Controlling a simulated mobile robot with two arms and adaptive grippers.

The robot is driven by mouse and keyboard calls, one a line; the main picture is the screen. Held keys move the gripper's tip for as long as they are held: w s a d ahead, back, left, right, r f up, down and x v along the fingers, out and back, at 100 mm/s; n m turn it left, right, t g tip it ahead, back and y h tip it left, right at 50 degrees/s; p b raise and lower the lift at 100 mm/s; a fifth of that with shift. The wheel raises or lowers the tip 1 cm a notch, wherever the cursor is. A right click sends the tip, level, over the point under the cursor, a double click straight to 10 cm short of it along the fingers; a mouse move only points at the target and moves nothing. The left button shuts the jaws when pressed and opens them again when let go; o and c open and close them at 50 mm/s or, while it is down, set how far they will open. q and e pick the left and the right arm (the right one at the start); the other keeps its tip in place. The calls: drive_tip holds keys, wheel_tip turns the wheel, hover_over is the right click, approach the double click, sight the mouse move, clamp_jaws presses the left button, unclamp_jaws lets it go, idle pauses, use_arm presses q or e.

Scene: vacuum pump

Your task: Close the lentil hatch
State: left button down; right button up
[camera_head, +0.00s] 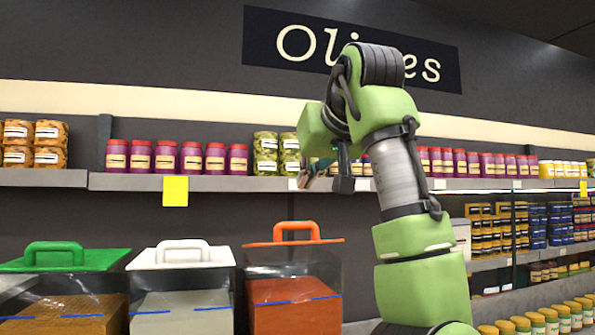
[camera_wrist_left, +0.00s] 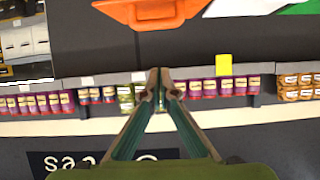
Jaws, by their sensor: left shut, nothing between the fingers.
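Three clear bins with handled lids stand at the lower left in the head view. The orange lid (camera_head: 293,242) is seen almost edge-on, higher than its neighbours, and looks tilted up at the front over an orange-brown fill (camera_head: 292,305). No label shows which bin holds lentils. My left gripper (camera_head: 307,178) is above and slightly right of the orange lid, near the shelf and clear of the lid. The left wrist view shows its fingers (camera_wrist_left: 158,84) together and empty, with the orange lid (camera_wrist_left: 150,12) at the top. My right gripper is not in view.
The white lid (camera_head: 181,256) and green lid (camera_head: 66,258) lie flat on the bins to the left. A shelf (camera_head: 130,182) of jars runs behind, with a yellow tag (camera_head: 175,191). More jar shelves stand at right. The space above the lids is free.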

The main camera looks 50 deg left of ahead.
use_arm(q)
drive_tip(key=shift+g+h, duration=0.4)
drive_tip(key=shift+h, duration=0.5)
drive_tip(key=w+a+p, duration=0.1)
drive_tip(key=a+p, duration=0.1)
drive_tip(key=w+a+f+p, duration=0.1)
drive_tip(key=a+p, duration=0.1)
drive_tip(key=w+a+f+p, duration=0.1)
drive_tip(key=a+p, duration=0.1)
drive_tip(key=shift+w+a+f, duration=0.1)
drive_tip(key=shift+a+f, duration=0.1)
drive_tip(key=shift+s+d+f, duration=0.1)
drive_tip(key=shift+d+f, duration=0.05)
drive_tip(key=shift+f, duration=0.35)
drive_tip(key=shift+s+d+f, duration=0.1)
drive_tip(key=shift+f, duration=0.4)
drive_tip(key=shift+s+d+f+p, duration=0.2)
drive_tip(key=shift+d+f+p, duration=0.15)
drive_tip(key=shift+d+f, duration=0.3)
drive_tip(key=shift+a+f, duration=0.15)
drive_tip(key=shift+f, duration=0.1)
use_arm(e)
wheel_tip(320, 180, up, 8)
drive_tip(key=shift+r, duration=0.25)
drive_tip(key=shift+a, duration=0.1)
